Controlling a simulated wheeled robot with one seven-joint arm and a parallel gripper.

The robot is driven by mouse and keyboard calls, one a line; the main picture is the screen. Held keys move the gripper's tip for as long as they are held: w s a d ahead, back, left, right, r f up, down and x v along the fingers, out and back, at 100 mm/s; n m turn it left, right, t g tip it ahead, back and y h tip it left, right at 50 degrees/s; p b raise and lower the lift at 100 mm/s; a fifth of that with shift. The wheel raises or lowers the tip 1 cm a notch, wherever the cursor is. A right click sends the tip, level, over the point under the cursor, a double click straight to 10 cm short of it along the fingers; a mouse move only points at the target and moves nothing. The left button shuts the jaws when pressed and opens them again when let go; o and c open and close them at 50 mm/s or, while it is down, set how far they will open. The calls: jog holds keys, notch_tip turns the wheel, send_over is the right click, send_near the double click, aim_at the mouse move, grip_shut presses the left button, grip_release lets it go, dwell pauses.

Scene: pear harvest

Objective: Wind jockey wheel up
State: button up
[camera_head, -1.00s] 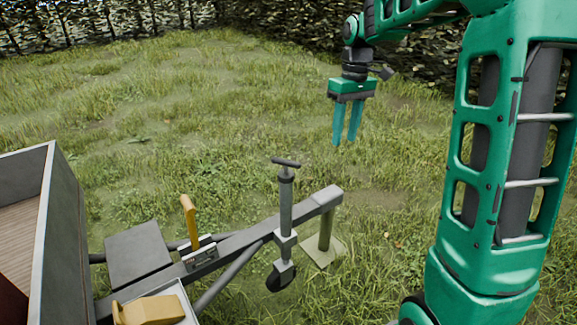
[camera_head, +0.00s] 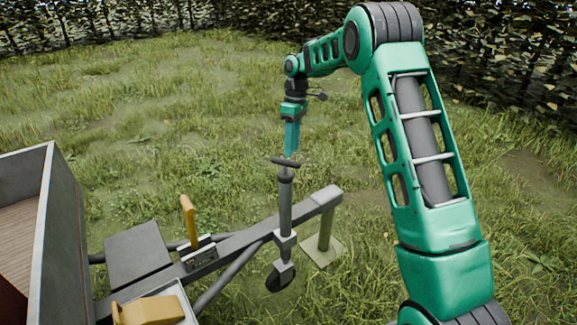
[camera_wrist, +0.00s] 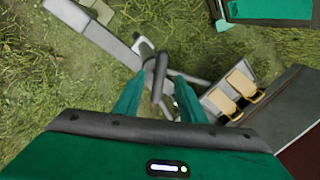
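The jockey wheel (camera_head: 285,205) is a grey upright post on the trailer drawbar (camera_head: 250,234), with a dark crossbar handle (camera_head: 285,162) on top and a small black wheel (camera_head: 280,277) below. Whether the wheel touches the grass is unclear. My gripper (camera_head: 291,155) points down right over the handle. In the wrist view its two teal fingers (camera_wrist: 159,80) are apart, and the handle (camera_wrist: 160,78) shows between them, running roughly lengthwise. I cannot tell if the fingertips are level with the handle or still above it.
A prop stand (camera_head: 324,246) is under the drawbar's right end. An upright yellow lever (camera_head: 189,220) stands left of the post. Yellow chocks (camera_head: 150,311) sit in a grey holder. The trailer box (camera_head: 49,205) is at left. Grass around the handle is clear; hedges stand behind.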

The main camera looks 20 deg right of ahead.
aim_at(290, 164)
jog(key=f, duration=0.4)
jog(key=s+f, duration=0.1)
jog(key=f, duration=0.2)
jog(key=shift+a, duration=0.4)
grip_shut()
jog(key=shift+a, duration=0.15)
